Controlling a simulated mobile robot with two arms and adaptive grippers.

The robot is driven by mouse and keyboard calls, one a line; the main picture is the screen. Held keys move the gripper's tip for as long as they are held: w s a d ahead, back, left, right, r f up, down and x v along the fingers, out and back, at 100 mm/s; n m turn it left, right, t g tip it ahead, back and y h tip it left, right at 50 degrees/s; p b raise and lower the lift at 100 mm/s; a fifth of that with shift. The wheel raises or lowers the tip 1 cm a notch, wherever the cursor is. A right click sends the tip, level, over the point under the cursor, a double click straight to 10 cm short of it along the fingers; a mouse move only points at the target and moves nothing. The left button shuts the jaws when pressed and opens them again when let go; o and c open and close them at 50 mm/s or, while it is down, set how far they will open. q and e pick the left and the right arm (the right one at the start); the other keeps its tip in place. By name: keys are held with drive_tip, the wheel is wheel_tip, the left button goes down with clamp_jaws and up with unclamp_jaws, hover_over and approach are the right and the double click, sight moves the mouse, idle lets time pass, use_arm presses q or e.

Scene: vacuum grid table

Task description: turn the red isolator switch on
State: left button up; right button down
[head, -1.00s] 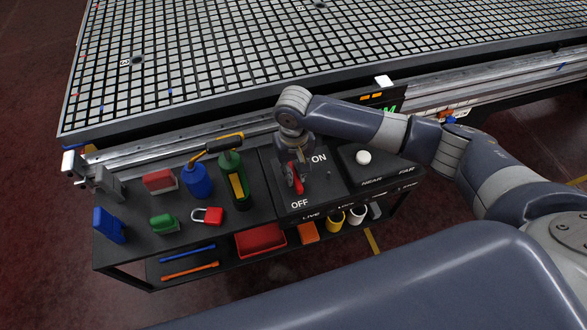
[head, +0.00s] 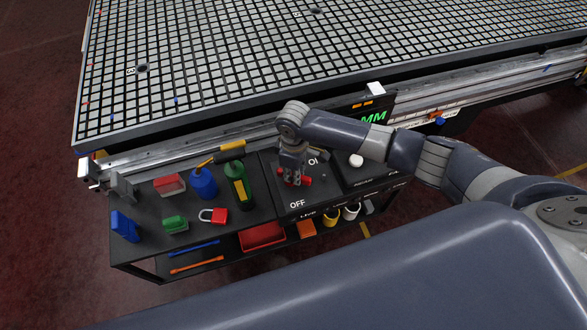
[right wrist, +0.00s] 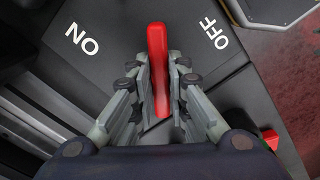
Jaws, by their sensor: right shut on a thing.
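The red isolator switch handle (right wrist: 157,45) stands out between my right fingers in the right wrist view. The ON label lies to its left and the OFF label to its right, and the handle points between them. In the head view a short red part of the handle (head: 306,182) shows right of the fingertips; the fingers hide the rest. My right gripper (head: 293,178) is shut on the handle, over the black switch panel (head: 273,188). The arm partly covers the ON label; OFF (head: 297,204) is clear. My left gripper is not in view.
The black cart holds a green bottle (head: 238,187), a blue bottle (head: 203,183), a red padlock (head: 213,216) and several blocks at left. A white knob (head: 356,160) sits right of the switch. The large grid table (head: 225,70) rises behind.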

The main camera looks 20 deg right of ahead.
drive_tip(key=n+p, duration=0.1)
drive_tip(key=n, duration=0.3)
drive_tip(key=shift+w+d, duration=0.1)
drive_tip(key=shift+w, duration=0.1)
drive_tip(key=shift+w+n, duration=0.15)
drive_tip(key=shift+n, duration=1.55)
drive_tip(key=c, duration=1.6)
unclamp_jaws()
drive_tip(key=shift+o, duration=0.2)
wheel_tip(320, 180, up, 12)
